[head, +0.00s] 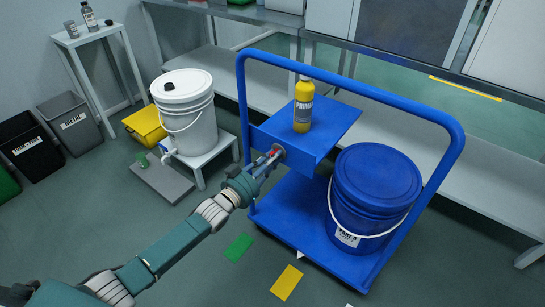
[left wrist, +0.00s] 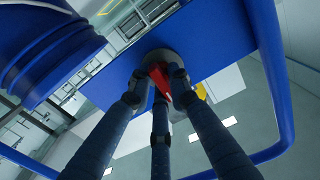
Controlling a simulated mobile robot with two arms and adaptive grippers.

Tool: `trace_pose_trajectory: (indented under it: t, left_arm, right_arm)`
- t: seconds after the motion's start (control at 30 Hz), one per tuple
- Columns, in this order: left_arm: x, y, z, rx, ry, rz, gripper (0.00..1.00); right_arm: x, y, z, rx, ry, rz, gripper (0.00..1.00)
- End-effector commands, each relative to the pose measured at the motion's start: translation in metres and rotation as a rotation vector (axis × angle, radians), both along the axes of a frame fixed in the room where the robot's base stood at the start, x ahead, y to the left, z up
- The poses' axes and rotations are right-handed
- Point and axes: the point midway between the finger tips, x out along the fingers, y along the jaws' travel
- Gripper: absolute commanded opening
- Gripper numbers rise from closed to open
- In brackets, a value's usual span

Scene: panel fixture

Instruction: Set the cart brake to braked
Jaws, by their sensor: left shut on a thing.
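My left gripper (head: 272,157) reaches in from the lower left and is shut on the red lever. In the left wrist view its fingers (left wrist: 163,85) close around the lever and hide part of it. I cannot read the brake's setting. My right gripper is not in view.
A blue lidded bucket (head: 372,200) stands on the cart deck. The yellow bottle (head: 303,105) stands on the box. A white bucket (head: 185,110) with a tap is on a low stool at the left. Green (head: 239,247) and yellow (head: 286,282) patches mark the floor.

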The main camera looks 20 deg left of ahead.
Motion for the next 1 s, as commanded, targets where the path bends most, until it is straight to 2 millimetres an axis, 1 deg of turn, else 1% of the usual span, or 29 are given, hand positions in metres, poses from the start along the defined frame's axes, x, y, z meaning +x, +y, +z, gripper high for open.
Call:
trace_pose_trajectory:
  t: [0.03, 0.3, 0.73, 0.77, 0.8, 0.83, 1.0]
  left_arm:
    - [-0.0023, -0.0016, -0.0045, -0.014, 0.015, -0.003, 0.0]
    - [-0.0024, -0.0017, -0.0048, -0.074, 0.037, -0.002, 0.0]
    - [-0.0027, -0.0022, -0.0054, -0.083, 0.041, -0.003, 0.0]
    - [-0.0027, -0.0022, -0.0054, -0.083, 0.041, -0.003, 0.22]
    - [-0.0026, -0.0022, -0.0053, -0.083, 0.041, -0.003, 0.3]
    - [-0.0024, -0.002, -0.005, -0.082, 0.04, -0.002, 0.35]
    - [-0.0014, -0.0012, -0.0026, -0.082, 0.035, -0.002, 0.35]
  right_arm:
    - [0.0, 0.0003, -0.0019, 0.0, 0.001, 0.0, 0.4]
    - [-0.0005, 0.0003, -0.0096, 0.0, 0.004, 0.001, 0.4]
    - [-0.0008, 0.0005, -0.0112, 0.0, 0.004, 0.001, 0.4]
    - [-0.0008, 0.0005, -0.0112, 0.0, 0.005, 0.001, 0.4]
    - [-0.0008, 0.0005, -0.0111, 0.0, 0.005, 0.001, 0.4]
    - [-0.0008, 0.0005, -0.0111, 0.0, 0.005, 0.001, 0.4]
    - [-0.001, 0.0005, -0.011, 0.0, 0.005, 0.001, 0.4]
